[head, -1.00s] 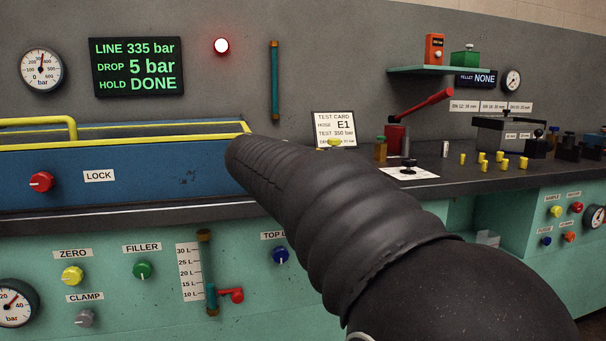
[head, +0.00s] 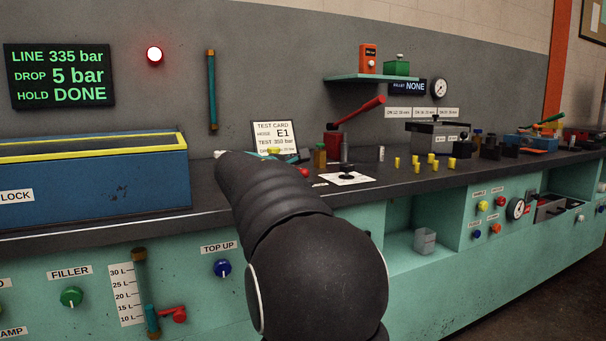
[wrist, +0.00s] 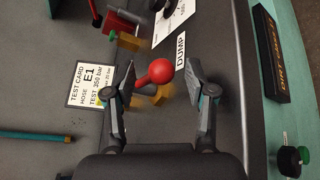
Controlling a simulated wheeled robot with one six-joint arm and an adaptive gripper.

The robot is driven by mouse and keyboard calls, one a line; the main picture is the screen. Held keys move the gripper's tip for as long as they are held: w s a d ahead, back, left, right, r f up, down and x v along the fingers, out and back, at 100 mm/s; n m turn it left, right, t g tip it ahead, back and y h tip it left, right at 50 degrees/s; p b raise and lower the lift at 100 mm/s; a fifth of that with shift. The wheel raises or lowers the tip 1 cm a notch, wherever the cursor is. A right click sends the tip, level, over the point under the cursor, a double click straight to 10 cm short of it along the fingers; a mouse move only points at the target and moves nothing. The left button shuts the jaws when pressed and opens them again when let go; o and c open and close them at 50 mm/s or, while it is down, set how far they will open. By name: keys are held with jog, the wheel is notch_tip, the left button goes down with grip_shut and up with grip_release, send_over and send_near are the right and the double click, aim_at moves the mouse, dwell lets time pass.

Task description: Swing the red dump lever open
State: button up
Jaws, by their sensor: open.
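The red dump lever ends in a round red ball (wrist: 155,73) with a short red stem, beside the white DUMP label (wrist: 181,50) in the wrist view. My gripper (wrist: 161,72) is open, with one finger on each side of the ball. The ball lies between the fingertips, and I cannot tell whether either finger touches it. In the head view the red ball (head: 304,172) shows just right of my arm's end. My gripper is mostly hidden behind my arm there.
The test card (head: 275,137) stands behind my arm. A red-handled pump (head: 357,113), an amber bottle (head: 320,156) and several yellow pieces (head: 415,161) stand to the right. A blue trough (head: 90,180) is at left. Brass pieces (wrist: 160,96) lie close to the fingers.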

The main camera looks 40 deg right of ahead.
jog(key=shift+x, duration=0.9)
grip_shut()
jog(key=shift+w+a, duration=0.1)
jog(key=shift+w, duration=0.05)
